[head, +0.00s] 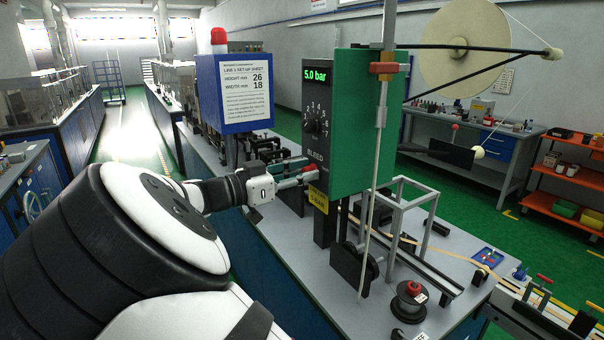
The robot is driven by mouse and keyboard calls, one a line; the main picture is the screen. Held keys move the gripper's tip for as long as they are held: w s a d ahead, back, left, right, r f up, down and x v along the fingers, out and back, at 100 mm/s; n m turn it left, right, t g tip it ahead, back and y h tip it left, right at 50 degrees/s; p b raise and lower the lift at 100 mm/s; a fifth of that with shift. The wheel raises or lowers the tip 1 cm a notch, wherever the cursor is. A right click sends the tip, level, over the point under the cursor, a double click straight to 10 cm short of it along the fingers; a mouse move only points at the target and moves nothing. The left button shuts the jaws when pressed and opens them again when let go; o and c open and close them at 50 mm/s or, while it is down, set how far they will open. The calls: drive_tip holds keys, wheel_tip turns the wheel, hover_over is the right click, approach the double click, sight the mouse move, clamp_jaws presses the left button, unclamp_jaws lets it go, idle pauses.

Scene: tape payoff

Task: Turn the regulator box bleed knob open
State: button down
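The regulator box (350,125) is green with a dark front panel. Its display (317,76) reads 5.0 bar in green. A black dial knob (313,126) sits in a ring of numbers. Below it is the white BLEED lettering (314,156). A small red part (309,169), perhaps the bleed knob, shows under the lettering. My gripper (302,177) reaches in from the left, its fingertips at the panel's lower left edge, close to that red part. The fingers overlap the panel edge. I cannot tell whether they touch or hold the knob.
A yellow label (318,197) is just below the fingertips. A blue set-up sheet board (233,92) with a red lamp stands behind my wrist. A tape reel (463,45) hangs upper right.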

drive_tip(key=shift+n, duration=0.4)
drive_tip(key=n+p, duration=0.1)
drive_tip(key=n, duration=0.7)
drive_tip(key=n+p, duration=0.2)
drive_tip(key=n, duration=0.7)
drive_tip(key=shift+w+f, duration=0.1)
drive_tip(key=shift+w, duration=0.1)
idle(0.4)
drive_tip(key=c, duration=1.3)
unclamp_jaws()
